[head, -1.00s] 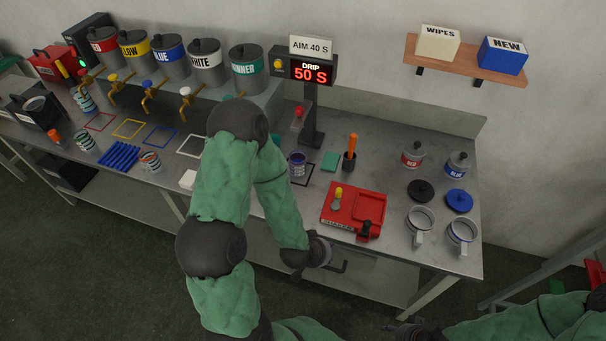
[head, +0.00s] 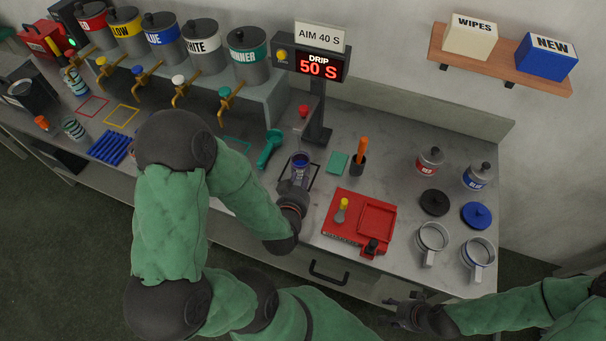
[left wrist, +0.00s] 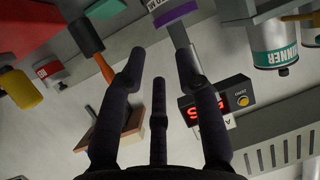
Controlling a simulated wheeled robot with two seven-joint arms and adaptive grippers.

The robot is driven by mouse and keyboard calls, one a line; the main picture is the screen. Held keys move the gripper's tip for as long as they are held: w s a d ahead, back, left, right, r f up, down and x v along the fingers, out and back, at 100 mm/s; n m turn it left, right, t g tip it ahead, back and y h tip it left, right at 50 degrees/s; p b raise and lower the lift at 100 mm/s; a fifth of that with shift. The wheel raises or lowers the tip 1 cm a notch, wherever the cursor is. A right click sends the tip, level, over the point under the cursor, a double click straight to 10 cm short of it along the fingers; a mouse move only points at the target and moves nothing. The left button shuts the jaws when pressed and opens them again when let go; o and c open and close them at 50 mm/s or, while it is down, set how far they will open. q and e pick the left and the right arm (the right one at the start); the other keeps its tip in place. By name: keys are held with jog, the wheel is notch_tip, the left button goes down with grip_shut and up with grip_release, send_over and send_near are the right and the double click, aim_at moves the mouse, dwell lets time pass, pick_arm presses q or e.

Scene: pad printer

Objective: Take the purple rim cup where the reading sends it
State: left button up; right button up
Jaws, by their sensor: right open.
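The purple rim cup (head: 300,162) stands on the black-outlined square under the drip stand. In the left wrist view its purple band (left wrist: 176,13) shows at the top edge, beyond the fingertips. The drip display (head: 318,68) reads 50 S, and the sign (head: 319,37) above it reads AIM 40 S. My left gripper (head: 294,186) is just in front of the cup; in the left wrist view its fingers (left wrist: 160,72) are spread with nothing between them. My right gripper (head: 392,309) is open and empty in front of the counter's front edge.
A teal scoop (head: 270,147) and an orange-handled tool in a dark holder (head: 358,164) are nearby. Taps under the colour tanks (head: 248,55) line the back left. Mugs (head: 432,240) and small tins stand at right.

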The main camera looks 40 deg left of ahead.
aim_at(307, 165)
pick_arm(q)
jog(key=b+x, duration=0.2)
jog(key=x, duration=0.6)
jog(key=shift+w+f, duration=0.2)
jog(key=shift+f, duration=0.1)
jog(key=shift+x, duration=0.85)
jog(key=shift+r, duration=0.1)
grip_shut()
jog(key=shift+r+p, duration=0.45)
jog(key=shift+r, duration=0.4)
